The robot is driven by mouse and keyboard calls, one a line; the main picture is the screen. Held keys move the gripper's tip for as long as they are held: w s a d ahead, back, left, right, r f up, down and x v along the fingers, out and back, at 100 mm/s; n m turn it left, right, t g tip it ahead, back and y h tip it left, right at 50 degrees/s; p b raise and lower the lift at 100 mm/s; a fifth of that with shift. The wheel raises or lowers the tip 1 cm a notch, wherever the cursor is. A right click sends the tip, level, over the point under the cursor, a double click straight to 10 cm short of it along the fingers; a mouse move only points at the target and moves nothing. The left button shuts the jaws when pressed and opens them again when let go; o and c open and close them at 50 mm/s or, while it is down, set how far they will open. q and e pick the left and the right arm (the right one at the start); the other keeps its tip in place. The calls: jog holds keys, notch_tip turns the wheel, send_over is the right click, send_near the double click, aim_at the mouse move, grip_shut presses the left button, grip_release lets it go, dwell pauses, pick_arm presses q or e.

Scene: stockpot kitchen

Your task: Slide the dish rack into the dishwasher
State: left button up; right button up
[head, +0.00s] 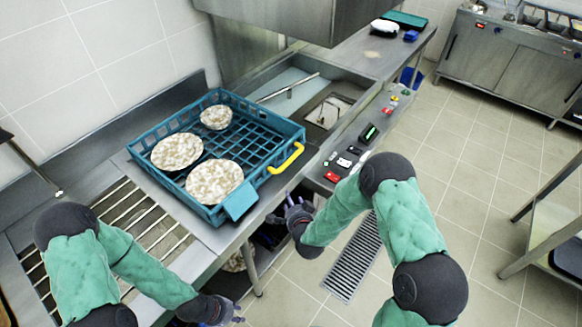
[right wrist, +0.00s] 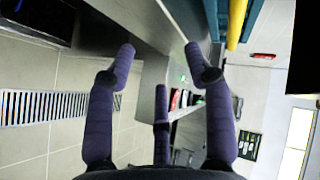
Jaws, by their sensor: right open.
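The teal dish rack (head: 262,121) sits on the steel counter, left of the dishwasher's bay (head: 326,112). It carries three speckled plates (head: 178,151). A yellow handle (head: 287,158) is on its right front side and also shows at the top of the right wrist view (right wrist: 237,22). The dishwasher's hood (head: 290,14) is raised above the bay. My right gripper (head: 293,213) is open and empty, below and in front of the yellow handle, apart from it. My left gripper (head: 228,312) is low at the bottom edge, away from the rack; its fingers are too unclear to judge.
A control panel with coloured switches (head: 351,150) runs along the dishwasher's front edge. A slatted drain section (head: 140,225) lies left of the rack. A floor grate (head: 354,258) and clear tiled floor lie in front. A steel table (head: 555,238) stands at right.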

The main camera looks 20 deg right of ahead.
notch_tip(320, 180, up, 6)
jog(key=w+d+m+t+h, duration=0.2)
jog(key=w+m+t, duration=0.1)
jog(key=m, duration=0.1)
jog(key=x, duration=0.3)
jog(key=b+x, duration=0.1)
jog(key=x, duration=0.6)
jog(key=shift+w+a+r, duration=0.15)
jog(key=shift+w+a, duration=0.1)
grip_shut()
